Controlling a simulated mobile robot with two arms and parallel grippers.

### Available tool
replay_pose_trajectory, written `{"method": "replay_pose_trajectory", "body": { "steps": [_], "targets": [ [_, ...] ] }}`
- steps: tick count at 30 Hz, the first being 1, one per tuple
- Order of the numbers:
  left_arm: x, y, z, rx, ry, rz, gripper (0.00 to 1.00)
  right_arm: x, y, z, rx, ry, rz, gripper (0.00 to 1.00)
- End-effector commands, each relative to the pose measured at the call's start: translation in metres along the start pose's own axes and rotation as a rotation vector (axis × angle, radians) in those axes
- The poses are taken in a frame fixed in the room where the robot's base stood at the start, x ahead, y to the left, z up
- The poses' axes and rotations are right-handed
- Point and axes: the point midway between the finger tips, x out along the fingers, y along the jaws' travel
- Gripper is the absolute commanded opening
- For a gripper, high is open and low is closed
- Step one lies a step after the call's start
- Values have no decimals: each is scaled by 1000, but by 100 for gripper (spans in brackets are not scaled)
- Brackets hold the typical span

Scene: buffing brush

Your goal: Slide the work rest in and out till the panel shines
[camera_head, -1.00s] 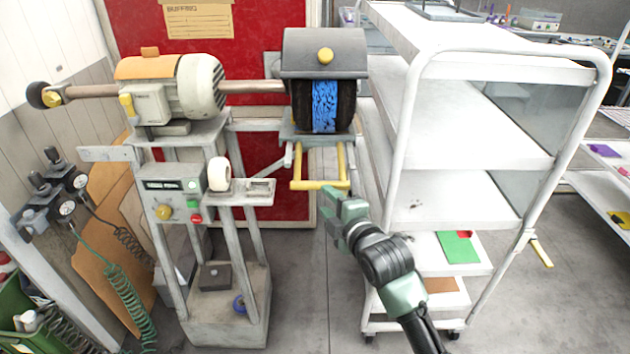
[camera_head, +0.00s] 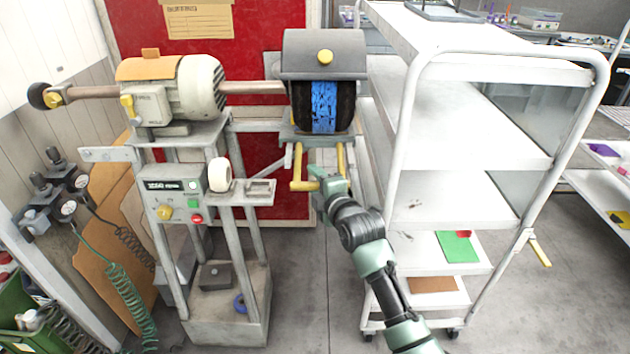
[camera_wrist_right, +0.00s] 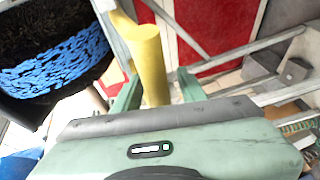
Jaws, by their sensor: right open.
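The yellow work rest handle (camera_head: 298,168) hangs under the buffing head, a U-shaped bar sticking out toward me. Above it a black brush wheel (camera_head: 347,105) sits under a grey hood, with a blue flecked band (camera_head: 324,106) across its front. I cannot tell whether that band is the panel. My right gripper (camera_head: 326,182) is open at the handle's front bar and hides part of it. In the right wrist view a yellow bar (camera_wrist_right: 150,62) stands between the open fingers of that gripper (camera_wrist_right: 157,90). The brush (camera_wrist_right: 50,60) is at the left there.
The motor (camera_head: 185,90) and its stand with a control box (camera_head: 172,185) are to the left. A white shelf cart (camera_head: 470,115) stands close on the right of my right arm. Hoses and gauges (camera_head: 68,208) are at far left. Grey floor (camera_head: 300,290) is clear between stand and cart.

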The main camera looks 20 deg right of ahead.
Motion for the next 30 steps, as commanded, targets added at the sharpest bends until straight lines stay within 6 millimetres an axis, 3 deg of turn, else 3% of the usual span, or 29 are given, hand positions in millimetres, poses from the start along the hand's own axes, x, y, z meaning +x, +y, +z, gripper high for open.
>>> {"method": "replay_pose_trajectory", "body": {
  "steps": [2, 3, 7, 30],
  "targets": [
    [0, 0, 0, 0, 0, 0, 36, 0, 0, 0, 0, 0, 0, 41],
    [0, 0, 0, 0, 0, 0, 36, 0, 0, 0, 0, 0, 0, 36],
    [0, 0, 0, 0, 0, 0, 36, 0, 0, 0, 1, 0, -1, 0],
    [0, -1, -1, -1, 1, -1, 36, 0, -1, 0, 1, 0, -3, 0]
  ]
}}
